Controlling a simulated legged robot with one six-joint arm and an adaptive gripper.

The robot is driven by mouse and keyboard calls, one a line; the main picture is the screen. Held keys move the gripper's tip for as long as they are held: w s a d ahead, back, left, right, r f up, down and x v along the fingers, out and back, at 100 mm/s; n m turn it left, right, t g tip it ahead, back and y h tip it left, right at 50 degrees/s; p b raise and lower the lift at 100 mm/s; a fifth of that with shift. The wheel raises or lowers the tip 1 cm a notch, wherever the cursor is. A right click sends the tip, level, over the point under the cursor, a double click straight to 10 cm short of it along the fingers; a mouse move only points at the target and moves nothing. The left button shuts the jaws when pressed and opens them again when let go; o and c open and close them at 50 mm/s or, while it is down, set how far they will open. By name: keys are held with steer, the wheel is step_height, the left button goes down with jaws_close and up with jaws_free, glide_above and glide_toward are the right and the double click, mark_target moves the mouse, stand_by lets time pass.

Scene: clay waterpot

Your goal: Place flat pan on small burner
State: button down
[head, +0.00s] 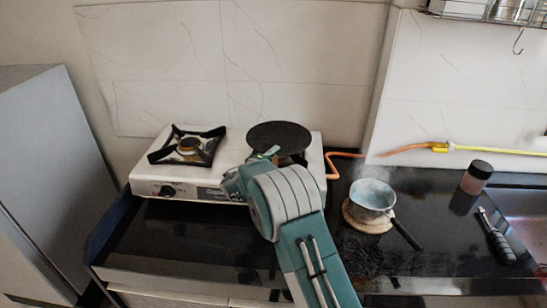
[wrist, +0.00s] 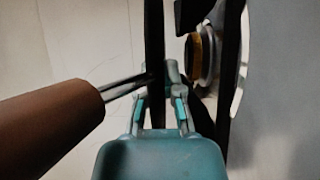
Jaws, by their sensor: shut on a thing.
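The flat pan (head: 280,137) is a thin dark disk above the right side of the white two-burner stove (head: 205,189). In the wrist view the pan (wrist: 154,40) shows edge-on as a black band, with a brown handle (wrist: 50,130) on metal rods. My gripper (head: 268,153) is at the pan's near side; in the wrist view its fingers (wrist: 163,102) are shut on the pan's edge beside the handle rods. The left burner (head: 189,147) is bare, under a black grate. The right burner is mostly hidden by pan and arm. A burner with a brass ring (wrist: 197,57) shows beside the pan.
A steaming pot (head: 372,195) with a black handle stands on a round mat (head: 352,220) to the right. An orange hose (head: 345,154) runs behind. The tiled wall is close behind the stove.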

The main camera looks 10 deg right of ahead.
steer(key=shift+f, duration=0.65)
steer(key=c, duration=0.8)
jaws_free()
steer(key=shift+f, duration=0.25)
steer(key=shift+r, duration=0.1)
steer(key=v, duration=1.2)
steer(key=shift+s, duration=0.15)
